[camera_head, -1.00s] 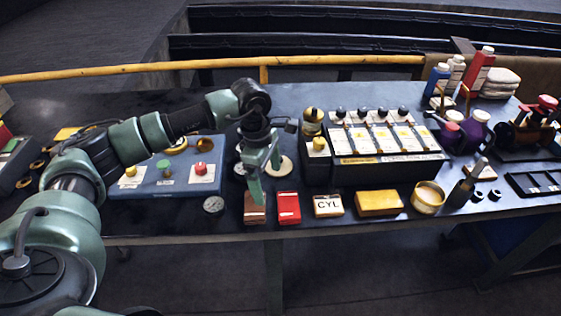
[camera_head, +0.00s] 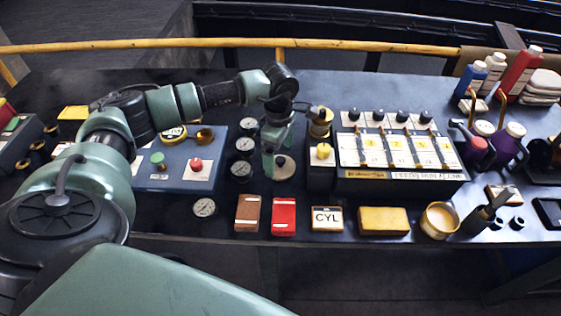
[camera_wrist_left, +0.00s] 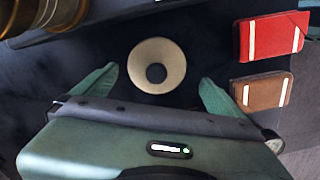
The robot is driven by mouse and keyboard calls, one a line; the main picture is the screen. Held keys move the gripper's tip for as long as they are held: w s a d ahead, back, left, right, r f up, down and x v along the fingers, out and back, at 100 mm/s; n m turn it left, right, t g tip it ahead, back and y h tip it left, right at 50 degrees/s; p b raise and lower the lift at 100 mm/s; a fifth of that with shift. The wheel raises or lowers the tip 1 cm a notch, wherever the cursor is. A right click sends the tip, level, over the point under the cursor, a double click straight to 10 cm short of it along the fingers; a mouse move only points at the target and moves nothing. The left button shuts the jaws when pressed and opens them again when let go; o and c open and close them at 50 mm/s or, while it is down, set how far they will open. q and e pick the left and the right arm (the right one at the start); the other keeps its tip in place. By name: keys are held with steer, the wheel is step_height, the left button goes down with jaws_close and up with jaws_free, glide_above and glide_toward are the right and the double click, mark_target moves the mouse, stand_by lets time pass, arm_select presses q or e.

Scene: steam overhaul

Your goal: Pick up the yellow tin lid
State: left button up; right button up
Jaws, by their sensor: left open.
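A flat yellow rectangular piece (camera_head: 383,221), perhaps the lid of a tin, lies near the bench's front edge, right of the white CYL box (camera_head: 327,217). Another flat yellow piece (camera_head: 73,113) lies at the far left; I cannot tell which is the tin lid. My left gripper (camera_head: 274,165) is open and empty, pointing down over a pale disc with a dark centre (camera_head: 285,171). In the left wrist view the disc (camera_wrist_left: 157,65) shows between and beyond the spread fingers (camera_wrist_left: 159,80). My right gripper is not in view.
A brown box (camera_head: 248,213) and a red box (camera_head: 284,216) lie in front of the gripper. A black valve panel (camera_head: 400,190) stands to its right. A round open tin (camera_head: 440,220) stands right of the yellow piece. Gauges (camera_head: 204,207) lie to the left.

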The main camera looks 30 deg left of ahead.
mark_target(281, 159)
arm_select(q)
steer(key=f, duration=0.2)
steer(key=shift+w+f+p, duration=0.25)
steer(key=shift+f+p, duration=0.1)
steer(key=shift+f, duration=0.45)
steer(key=c, duration=1.3)
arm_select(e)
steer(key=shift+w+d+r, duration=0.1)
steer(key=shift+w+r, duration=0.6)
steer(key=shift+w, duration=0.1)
arm_select(q)
steer(key=shift+r, duration=0.2)
